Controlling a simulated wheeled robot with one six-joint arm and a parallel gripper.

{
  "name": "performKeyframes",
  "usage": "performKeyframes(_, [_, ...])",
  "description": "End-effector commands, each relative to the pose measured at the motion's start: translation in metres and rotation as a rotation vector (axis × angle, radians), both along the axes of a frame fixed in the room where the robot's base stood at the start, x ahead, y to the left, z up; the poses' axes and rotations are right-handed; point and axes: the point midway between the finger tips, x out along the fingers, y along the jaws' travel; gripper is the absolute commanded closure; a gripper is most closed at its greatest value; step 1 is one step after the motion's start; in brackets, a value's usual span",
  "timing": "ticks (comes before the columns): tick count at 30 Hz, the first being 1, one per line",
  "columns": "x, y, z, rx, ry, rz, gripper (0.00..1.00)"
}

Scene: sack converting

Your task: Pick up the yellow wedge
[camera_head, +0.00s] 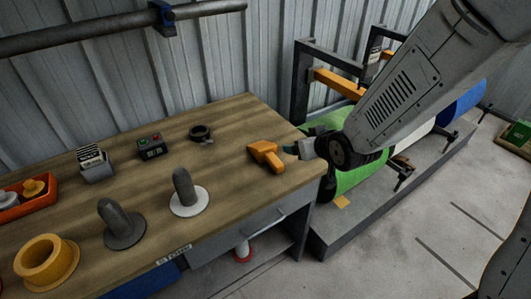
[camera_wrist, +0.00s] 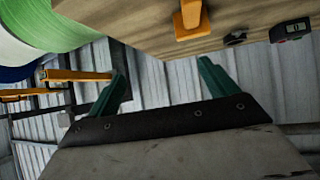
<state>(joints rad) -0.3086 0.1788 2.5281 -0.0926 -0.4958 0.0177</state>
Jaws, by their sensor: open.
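The yellow wedge (camera_head: 266,154), orange-yellow in colour, lies on the wooden bench top near its right end. In the wrist view the wedge (camera_wrist: 190,20) shows at the top edge, partly cut off by the frame. My gripper (camera_head: 291,148) is just right of the wedge in the head view, with its teal fingers pointing towards it. In the wrist view my gripper (camera_wrist: 162,66) has its two fingers wide apart with nothing between them. The wedge lies outside the fingers; I cannot tell the exact gap.

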Motion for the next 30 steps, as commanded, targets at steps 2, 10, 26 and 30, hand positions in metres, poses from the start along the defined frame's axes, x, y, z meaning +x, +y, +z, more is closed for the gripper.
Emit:
performKeyframes(2, [0.004,0.022,-0.022,0.031,-0.054,0.043,0.15])
performKeyframes(10, [0.005,0.060,-0.048,0.117,-0.196,0.119,0.15])
performKeyframes(26, [0.053,0.087,-0.074,0.129,-0.214,0.125,0.15])
performKeyframes(30, [0.066,0.094,-0.079,0.129,-0.214,0.125,0.15])
